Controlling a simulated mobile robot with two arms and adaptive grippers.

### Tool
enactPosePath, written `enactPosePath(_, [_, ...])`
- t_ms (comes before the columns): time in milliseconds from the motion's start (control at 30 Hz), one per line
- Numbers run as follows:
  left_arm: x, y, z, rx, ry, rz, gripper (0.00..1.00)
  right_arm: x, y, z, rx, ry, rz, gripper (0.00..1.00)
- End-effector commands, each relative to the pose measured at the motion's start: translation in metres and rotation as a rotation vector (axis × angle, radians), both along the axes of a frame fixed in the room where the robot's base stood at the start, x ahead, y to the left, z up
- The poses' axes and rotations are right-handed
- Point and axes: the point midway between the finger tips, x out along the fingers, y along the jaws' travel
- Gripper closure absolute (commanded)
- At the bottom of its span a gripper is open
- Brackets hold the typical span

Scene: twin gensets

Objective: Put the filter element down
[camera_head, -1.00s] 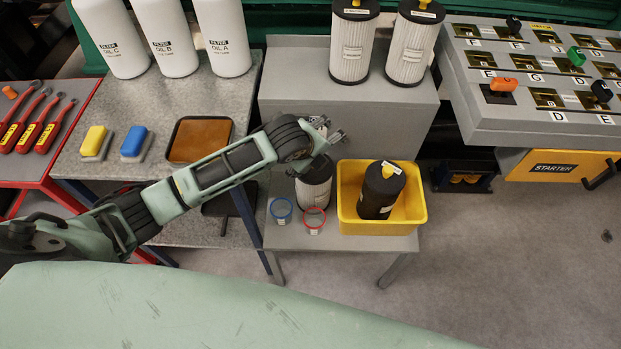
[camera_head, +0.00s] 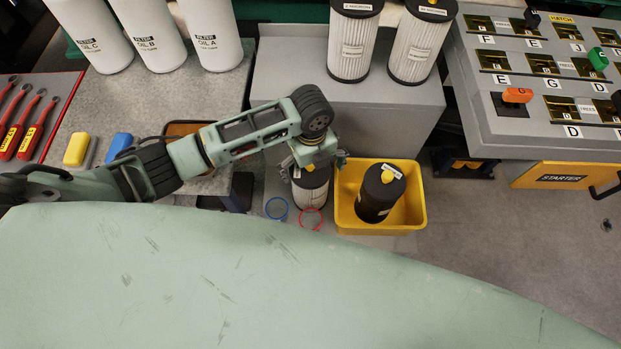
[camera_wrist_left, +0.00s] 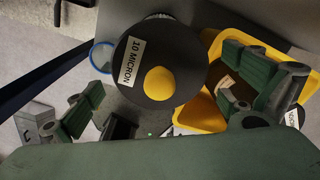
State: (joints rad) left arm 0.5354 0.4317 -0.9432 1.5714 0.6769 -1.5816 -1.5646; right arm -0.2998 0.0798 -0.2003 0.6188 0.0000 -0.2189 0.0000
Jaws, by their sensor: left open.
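A filter element (camera_head: 311,188) with white pleats and a black cap stands upright on the low grey stand beside the yellow bin. My left gripper (camera_head: 315,163) is directly over it and hides part of its cap. In the left wrist view, the black cap (camera_wrist_left: 150,65) shows a yellow knob and a "10 MICRON" label. It lies between the widely spread fingers of the left gripper (camera_wrist_left: 175,98), with gaps on both sides. A dark filter element (camera_head: 381,192) with a yellow knob leans in the yellow bin (camera_head: 419,212). My right gripper is not in view.
Two pleated filters (camera_head: 353,42) (camera_head: 422,45) stand on the grey step behind. White oil filters (camera_head: 212,35) stand at the back left. A switch panel (camera_head: 540,135) is at right.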

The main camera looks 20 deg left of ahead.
Motion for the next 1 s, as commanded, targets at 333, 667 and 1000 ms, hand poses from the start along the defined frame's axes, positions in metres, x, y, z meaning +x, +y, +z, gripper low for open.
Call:
enactPosePath(333, [0.001,0.003,-0.048,0.001,-0.001,0.002,0.0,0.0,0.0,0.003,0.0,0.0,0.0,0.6])
enactPosePath(667, [0.002,0.003,-0.055,0.001,-0.004,0.0,0.01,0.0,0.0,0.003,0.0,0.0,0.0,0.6])
enactPosePath(1000, [0.002,0.004,-0.055,0.001,-0.004,0.0,0.31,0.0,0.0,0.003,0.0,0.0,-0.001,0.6])
